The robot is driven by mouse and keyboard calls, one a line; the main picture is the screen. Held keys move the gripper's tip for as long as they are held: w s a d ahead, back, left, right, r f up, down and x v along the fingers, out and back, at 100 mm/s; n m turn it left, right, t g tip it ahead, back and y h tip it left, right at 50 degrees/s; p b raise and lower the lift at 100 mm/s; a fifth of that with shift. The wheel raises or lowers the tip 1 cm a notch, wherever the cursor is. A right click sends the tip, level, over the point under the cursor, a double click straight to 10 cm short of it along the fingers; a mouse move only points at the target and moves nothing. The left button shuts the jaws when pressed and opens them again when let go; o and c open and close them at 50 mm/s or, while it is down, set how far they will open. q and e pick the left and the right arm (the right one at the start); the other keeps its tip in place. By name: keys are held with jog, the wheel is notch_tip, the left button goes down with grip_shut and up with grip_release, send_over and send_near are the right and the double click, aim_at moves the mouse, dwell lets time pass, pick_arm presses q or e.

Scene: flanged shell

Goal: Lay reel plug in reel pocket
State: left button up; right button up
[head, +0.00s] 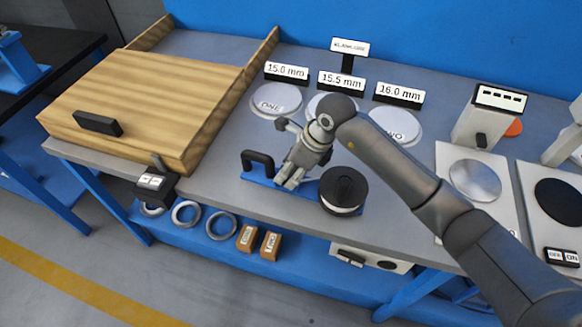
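No part is labelled as the reel plug or reel pocket, so I cannot tell for sure which they are. A black round, reel-like part with a pale lower band (343,188) sits at the right end of a blue plate (258,181) on the bench. A black handle-shaped piece (258,161) stands at the plate's left end. My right gripper (288,182) points down over the middle of the plate, between the two. Its fingertips look close together, and whether it holds anything is unclear. The gripper and arm hide the plate's middle. My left gripper is not in view.
Labelled white discs (276,100) lie behind the gripper, under size signs (286,72). A wooden box (145,95) fills the left of the grey bench. Metal rings (186,213) and small brown blocks (270,244) lie on the blue lower shelf. Panels with discs (475,180) stand right.

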jog(key=shift+f, duration=0.25)
jog(key=shift+f, duration=0.1)
jog(key=o, duration=0.6)
jog(key=shift+f, duration=0.1)
jog(key=o, duration=0.5)
